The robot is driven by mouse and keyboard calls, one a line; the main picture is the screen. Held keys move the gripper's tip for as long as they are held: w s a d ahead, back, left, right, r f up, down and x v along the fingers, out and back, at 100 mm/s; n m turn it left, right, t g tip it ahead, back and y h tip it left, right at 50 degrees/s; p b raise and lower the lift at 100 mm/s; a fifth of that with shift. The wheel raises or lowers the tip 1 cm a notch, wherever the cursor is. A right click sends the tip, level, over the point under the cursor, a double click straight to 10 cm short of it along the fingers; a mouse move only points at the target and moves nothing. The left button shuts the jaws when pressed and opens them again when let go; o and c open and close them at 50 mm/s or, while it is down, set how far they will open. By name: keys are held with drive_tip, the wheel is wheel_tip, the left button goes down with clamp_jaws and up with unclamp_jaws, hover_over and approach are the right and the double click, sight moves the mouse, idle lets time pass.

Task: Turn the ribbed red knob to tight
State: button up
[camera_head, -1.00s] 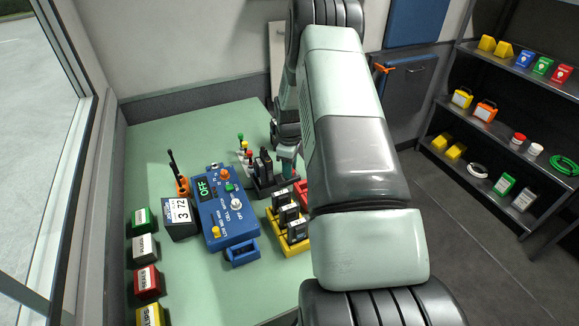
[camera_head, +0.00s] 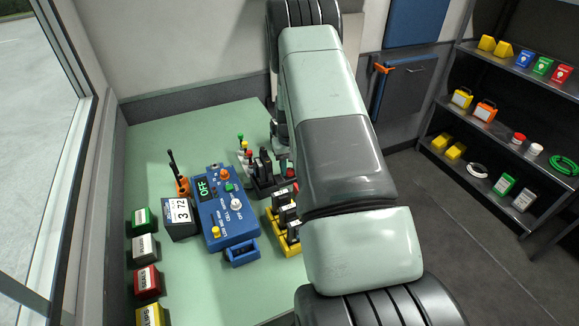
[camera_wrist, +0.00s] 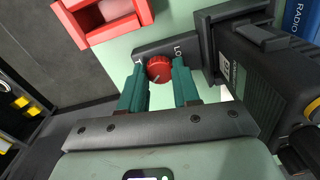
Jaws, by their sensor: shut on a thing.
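The ribbed red knob (camera_wrist: 159,69) sits on a dark plate (camera_wrist: 153,50) in the wrist view. A pale line on its face points down and left. Lettering beginning "LO" is at the plate's right; a partly covered letter is at its left. My gripper (camera_wrist: 160,79) is shut on the knob, with one green finger on each side of it. The finger ends hide parts of the plate and its labels. In the head view my arm covers the gripper, and I cannot make out the knob for certain.
A black radio unit (camera_wrist: 245,75) stands close to the right finger. A red open tray (camera_wrist: 103,20) lies up and left of the knob. In the head view, a blue control box (camera_head: 225,218) and a yellow radio rack (camera_head: 288,247) stand on the green table (camera_head: 185,290).

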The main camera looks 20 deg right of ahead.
drive_tip(key=m, duration=0.3)
drive_tip(key=shift+m, duration=2.2)
drive_tip(key=o, duration=1.1)
drive_tip(key=shift+c, duration=0.2)
wheel_tip(320, 180, up, 11)
drive_tip(key=shift+f, duration=0.1)
